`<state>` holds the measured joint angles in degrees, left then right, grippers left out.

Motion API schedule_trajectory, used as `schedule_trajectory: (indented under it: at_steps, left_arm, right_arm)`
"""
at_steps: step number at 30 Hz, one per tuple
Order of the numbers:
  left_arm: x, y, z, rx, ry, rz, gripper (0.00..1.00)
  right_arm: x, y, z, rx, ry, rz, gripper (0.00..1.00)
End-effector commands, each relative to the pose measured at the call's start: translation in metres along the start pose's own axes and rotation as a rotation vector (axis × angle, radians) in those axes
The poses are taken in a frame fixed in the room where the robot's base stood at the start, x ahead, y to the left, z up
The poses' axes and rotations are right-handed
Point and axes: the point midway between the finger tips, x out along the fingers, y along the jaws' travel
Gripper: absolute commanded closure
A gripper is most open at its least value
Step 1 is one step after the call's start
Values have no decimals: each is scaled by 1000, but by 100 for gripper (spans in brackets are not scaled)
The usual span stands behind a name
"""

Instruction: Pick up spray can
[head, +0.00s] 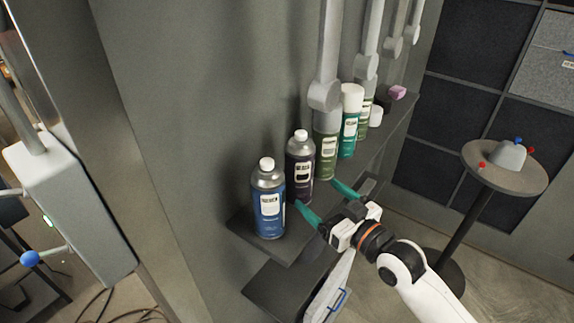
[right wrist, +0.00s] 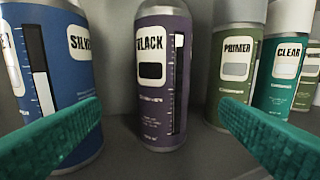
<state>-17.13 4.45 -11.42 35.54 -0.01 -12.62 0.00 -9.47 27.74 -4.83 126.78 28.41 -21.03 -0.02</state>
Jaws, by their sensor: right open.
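Several spray cans stand upright in a row on a dark wall shelf. Nearest is a blue can (head: 268,205) labelled "SILVER" in part, then a dark purple can (head: 299,170) labelled "BLACK" in part. Behind are a green "PRIMER" can (head: 326,150) and a teal "CLEAR" can (head: 349,125). My right gripper (head: 321,200) is open and empty, its teal fingers pointing at the row. In the right wrist view the purple can (right wrist: 162,75) stands between the fingers, farther in. The blue can (right wrist: 62,65) is behind the left finger and the green can (right wrist: 233,65) behind the right. My left gripper is not in view.
The shelf (head: 265,242) is narrow, with a grey wall behind it. A lower dark shelf (head: 275,290) is below. A pink item (head: 397,92) lies at the far end. A round side table (head: 480,172) stands at right. A grey box (head: 70,205) hangs at left.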

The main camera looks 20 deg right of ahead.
Motion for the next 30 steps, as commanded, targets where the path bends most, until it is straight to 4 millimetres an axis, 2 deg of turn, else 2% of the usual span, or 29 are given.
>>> schedule_trajectory:
  at_steps: [4, 9, 12, 15, 21, 24, 30]
  left_arm:
    - [-12, 6, 15, 1, -19, 7, 100]
    - [-20, 2, 4, 1, -4, 2, 100]
    - [-22, -1, -8, 1, 13, -2, 100]
    - [-26, -1, -11, 1, 19, -2, 100]
    - [-44, 1, 0, 1, 7, 0, 100]
    - [-45, 1, 4, 1, 0, 1, 100]
    - [-45, 1, 6, 2, -3, 1, 100]
  right_arm:
    - [27, 0, 4, 3, -1, -1, 15]
    - [53, -1, 3, 2, 1, -1, 15]
    - [61, 0, 1, 0, 2, -1, 15]
    - [67, -1, 3, 1, 1, -1, 15]
    - [96, -4, 9, 2, 1, -1, 15]
    - [108, -3, 6, 0, 1, 0, 15]
    - [114, -3, 3, 0, 2, 0, 15]
